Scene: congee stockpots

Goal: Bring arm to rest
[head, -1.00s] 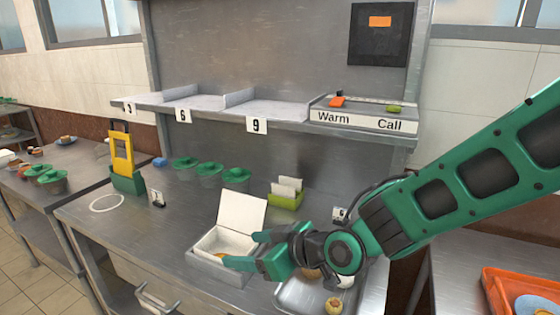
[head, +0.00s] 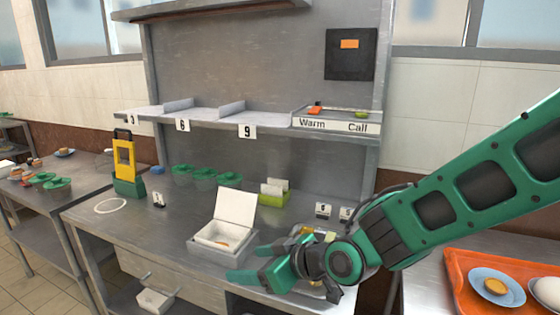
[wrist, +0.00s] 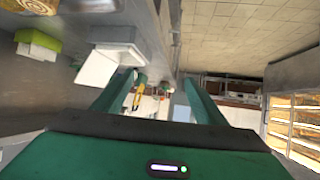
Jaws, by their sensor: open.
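My green gripper (head: 256,264) is at the front of the steel counter (head: 150,228), to the right of and in front of an open white box (head: 222,234). Its two fingers point left and stand apart with nothing between them. The box has its lid raised and something orange-brown inside. In the wrist view the gripper (wrist: 172,95) is also open and empty, with the white box (wrist: 108,62) beside the left finger. My forearm reaches in from the right and hides part of a tray behind the gripper.
A shelf holds bays marked 3, 6 and 9 and a "Warm / Call" section (head: 335,125). Green-lidded pots (head: 205,176), a yellow-and-green stand (head: 125,165) and a green card holder (head: 274,194) stand on the counter. An orange tray (head: 460,275) with plates is at right.

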